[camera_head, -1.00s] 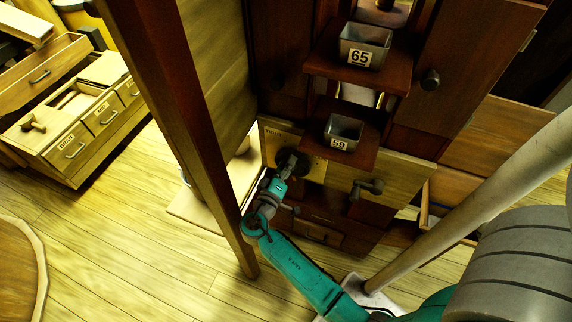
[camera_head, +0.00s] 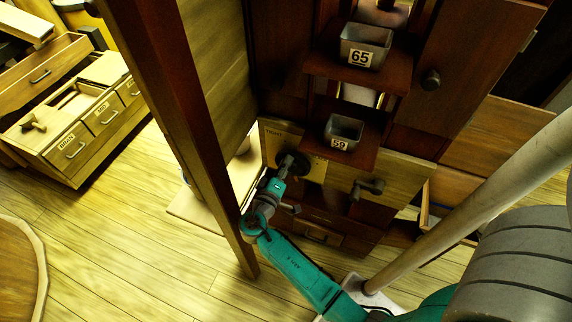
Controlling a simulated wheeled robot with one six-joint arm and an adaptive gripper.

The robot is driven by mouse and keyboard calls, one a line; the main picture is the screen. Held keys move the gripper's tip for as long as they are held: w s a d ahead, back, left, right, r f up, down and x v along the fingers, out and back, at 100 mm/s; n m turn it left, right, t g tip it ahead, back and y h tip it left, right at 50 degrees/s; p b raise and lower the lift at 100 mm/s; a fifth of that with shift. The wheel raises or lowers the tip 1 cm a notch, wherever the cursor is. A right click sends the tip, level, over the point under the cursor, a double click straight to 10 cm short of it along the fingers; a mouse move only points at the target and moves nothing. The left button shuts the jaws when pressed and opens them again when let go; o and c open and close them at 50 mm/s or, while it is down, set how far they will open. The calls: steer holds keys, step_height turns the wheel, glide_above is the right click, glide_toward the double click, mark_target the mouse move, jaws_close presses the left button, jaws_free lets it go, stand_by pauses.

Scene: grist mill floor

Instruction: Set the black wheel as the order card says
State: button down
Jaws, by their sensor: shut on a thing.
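The black wheel (camera_head: 294,163) is mounted on a pale yellow plate (camera_head: 314,170) low on the front of the dark wooden cabinet. The plate carries small lettering that seems to read "TIGHT" at its upper left. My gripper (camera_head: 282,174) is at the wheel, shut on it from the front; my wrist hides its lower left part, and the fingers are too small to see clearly. I cannot make out an order card in this view.
A dark post (camera_head: 190,140) stands close to the left of my arm. A black crank handle (camera_head: 368,188) sticks out right of the wheel. Bins marked 65 (camera_head: 365,46) and 59 (camera_head: 343,132) sit on shelves above. Open floor (camera_head: 130,240) lies at left.

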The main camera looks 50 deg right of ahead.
mark_target(280, 160)
steer(key=n, duration=0.1)
steer(key=w+n, duration=0.1)
steer(key=n, duration=0.2)
steer(key=shift+w+a+f, duration=0.15)
steer(key=shift+a+f, duration=0.1)
steer(key=shift+f, duration=0.1)
steer(key=n, duration=0.2)
steer(key=w+f+n, duration=0.1)
steer(key=n, duration=0.2)
steer(key=f+n, duration=0.1)
steer(key=n, duration=0.1)
steer(key=shift+w+a, duration=0.15)
steer(key=shift+a, duration=0.1)
steer(key=shift+w+f+n, duration=0.1)
steer(key=shift+f+n, duration=0.2)
steer(key=shift+n, duration=0.6)
steer(key=shift+f+n, duration=0.25)
steer(key=shift+n, duration=0.65)
steer(key=shift+f, duration=0.1)
steer(key=c, duration=0.9)
jaws_free()
step_height(280, 160, up, 10)
steer(key=shift+r, duration=0.1)
